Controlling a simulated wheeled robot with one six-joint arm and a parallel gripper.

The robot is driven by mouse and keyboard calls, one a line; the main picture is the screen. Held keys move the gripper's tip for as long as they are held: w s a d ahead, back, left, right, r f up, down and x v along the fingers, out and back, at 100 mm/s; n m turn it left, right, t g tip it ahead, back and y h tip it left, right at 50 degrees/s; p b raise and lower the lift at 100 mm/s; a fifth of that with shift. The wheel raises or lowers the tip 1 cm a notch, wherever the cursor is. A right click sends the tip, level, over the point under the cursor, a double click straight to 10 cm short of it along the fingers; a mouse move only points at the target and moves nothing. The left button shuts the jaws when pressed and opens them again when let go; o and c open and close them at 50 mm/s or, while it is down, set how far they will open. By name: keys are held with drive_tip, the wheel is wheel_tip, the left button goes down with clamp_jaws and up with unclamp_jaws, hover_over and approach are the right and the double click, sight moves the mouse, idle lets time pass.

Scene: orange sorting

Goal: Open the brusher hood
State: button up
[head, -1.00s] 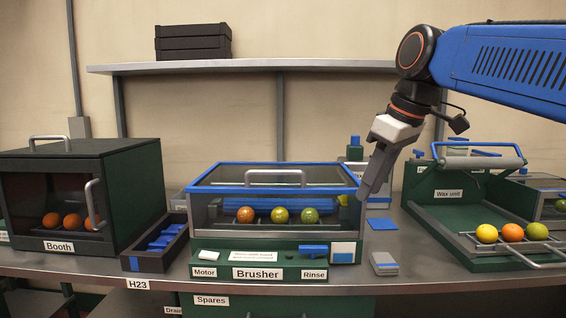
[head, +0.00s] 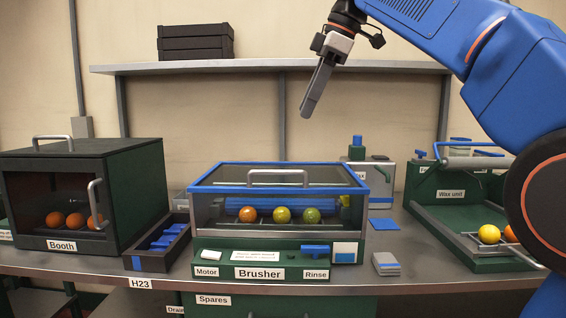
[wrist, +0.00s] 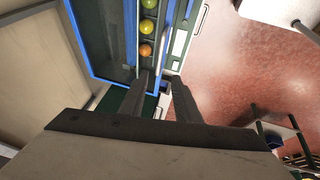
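The brusher (head: 259,256) stands in the middle of the bench. Its clear hood (head: 205,177) has a blue frame and is down. A grey bar handle (head: 278,174) runs along the hood's upper front. Three fruits, one orange and two greenish, show through the front. My gripper (head: 308,110) hangs above the hood, well clear of it, tilted with its fingers pointing down and left. In the wrist view my gripper (wrist: 160,78) has its two fingers apart with nothing between them. The blue-edged hood (wrist: 103,45) lies beyond them there.
The dark booth (head: 75,152) and a narrow tray (head: 160,262) stand to the left. The wax unit (head: 452,212) stands to the right, partly hidden by my arm. A shelf (head: 200,68) runs along the wall behind. Grey-blue pads (head: 385,264) lie right of the brusher.

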sight(283, 172)
drive_tip(key=x, duration=1.5)
drive_tip(key=shift+w+a+f, duration=0.1)
drive_tip(key=shift+w+f, duration=0.05)
drive_tip(key=shift+f, duration=0.15)
clamp_jaws()
